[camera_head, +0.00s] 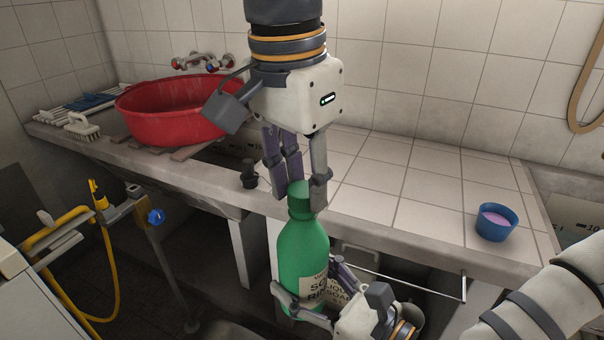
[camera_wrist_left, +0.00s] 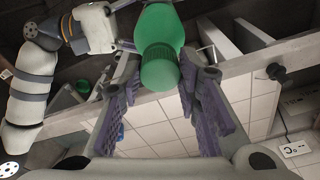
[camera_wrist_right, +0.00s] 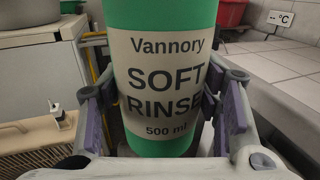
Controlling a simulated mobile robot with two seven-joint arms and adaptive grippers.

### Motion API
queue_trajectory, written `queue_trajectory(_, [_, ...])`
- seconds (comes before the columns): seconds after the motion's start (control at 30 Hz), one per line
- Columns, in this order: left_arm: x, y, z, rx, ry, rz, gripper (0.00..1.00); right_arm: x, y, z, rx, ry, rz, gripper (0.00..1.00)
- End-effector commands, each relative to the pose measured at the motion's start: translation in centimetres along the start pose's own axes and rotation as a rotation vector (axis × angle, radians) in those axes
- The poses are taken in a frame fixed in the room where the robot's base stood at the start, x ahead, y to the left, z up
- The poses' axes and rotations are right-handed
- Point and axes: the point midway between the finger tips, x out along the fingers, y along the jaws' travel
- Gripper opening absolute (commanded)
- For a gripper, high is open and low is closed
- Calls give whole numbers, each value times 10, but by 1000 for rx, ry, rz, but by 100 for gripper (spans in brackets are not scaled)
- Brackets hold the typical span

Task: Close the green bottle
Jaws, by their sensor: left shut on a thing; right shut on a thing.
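The green bottle (camera_head: 302,250) stands upright in front of the counter edge, with a pale label reading "Soft Rinse", seen close in the right wrist view (camera_wrist_right: 160,85). My right gripper (camera_head: 308,287) is shut around its lower body. A green ribbed cap (camera_head: 299,190) sits at the bottle's top, in line with it; the left wrist view also shows the cap (camera_wrist_left: 161,68). I cannot tell how tightly it sits on the neck. My left gripper (camera_head: 298,200) points down from above, its fingers shut on the cap from both sides.
A blue cup (camera_head: 496,222) with purple content stands on the tiled counter at right. A red basin (camera_head: 180,110) sits at left, near a brush (camera_head: 82,127). A small black object (camera_head: 249,174) is at the counter's front edge. The middle tiles are clear.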

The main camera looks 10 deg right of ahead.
Motion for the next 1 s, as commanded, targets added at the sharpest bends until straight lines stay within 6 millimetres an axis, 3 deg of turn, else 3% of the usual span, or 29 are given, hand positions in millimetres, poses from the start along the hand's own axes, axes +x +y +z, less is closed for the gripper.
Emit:
queue_trajectory(0.27, [5,0,0,2,1,0,21,0,0,1,-1,-2,0,8])
queue_trajectory(0.3, [6,0,0,3,2,0,21,0,0,1,-1,-2,0,0])
queue_trajectory(0.33, [5,0,0,7,2,1,21,0,0,1,-1,-2,0,0])
queue_trajectory(0.47, [6,0,0,171,3,24,21,0,0,1,-1,-2,0,0])
queue_trajectory(0.57, [6,-2,0,491,8,65,21,0,0,1,-1,-2,0,0])
queue_trajectory(1.0, [8,-2,-4,2167,22,269,21,0,0,1,-1,-2,0,0])
